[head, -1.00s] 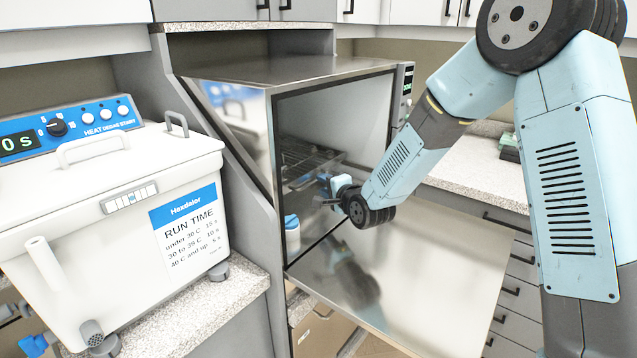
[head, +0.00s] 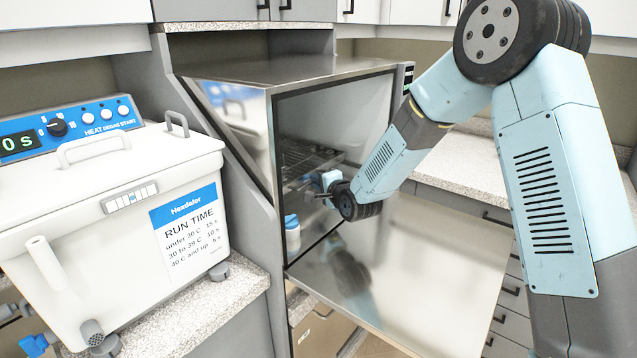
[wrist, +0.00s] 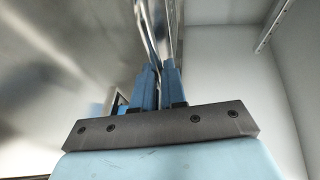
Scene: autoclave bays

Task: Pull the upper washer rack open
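The washer (head: 330,68) stands in the middle of the head view with its steel door (head: 420,270) folded down flat. The upper washer rack (head: 305,158), of grey wire, sits inside the chamber. My gripper (head: 322,195) reaches into the opening, at the front edge of the rack. In the wrist view, the two blue fingers of my gripper (wrist: 159,75) stand close together with a narrow gap. Bright metal bars (wrist: 152,30) of what looks like the rack run up from between the fingertips. Whether the fingers touch or clamp a bar, I cannot tell.
A blue-capped white container (head: 292,232) stands low inside the washer's left side. A white bath unit (head: 120,230) fills the counter at left. The washer's side wall shows at right in the wrist view (wrist: 235,80). Grey drawers stand right of the open door.

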